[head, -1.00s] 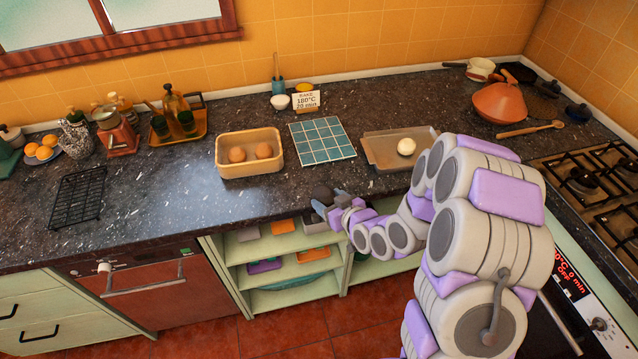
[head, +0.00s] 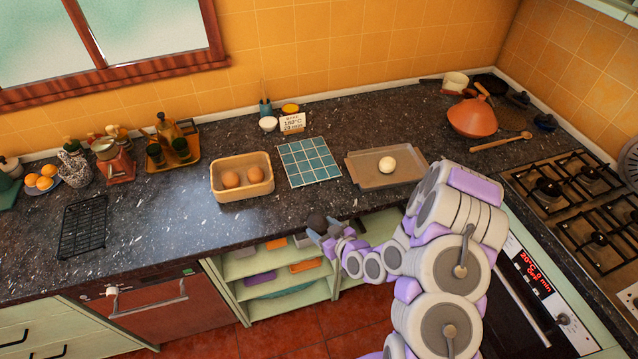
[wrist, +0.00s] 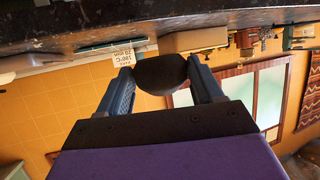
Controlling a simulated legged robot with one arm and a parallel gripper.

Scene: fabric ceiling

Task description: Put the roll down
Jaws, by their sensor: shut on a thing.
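My gripper (head: 324,232) is shut on a dark, rounded roll (head: 317,221) near the counter's front edge. In the wrist view the dark roll (wrist: 160,73) sits between the two blue-grey fingers (wrist: 162,88). A pale round roll (head: 387,165) lies on the brown baking tray (head: 358,173), up and right of my gripper. Two brown rolls (head: 230,179) sit in the wooden box (head: 240,195), up and left of it. Whether the held roll touches the counter is unclear.
A blue tiled mat (head: 309,162) lies bare between box and tray. A black rack (head: 83,226) lies at left. The dark counter (head: 160,215) is clear between rack and box. An orange tagine (head: 473,117) and the stove (head: 575,205) are at right.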

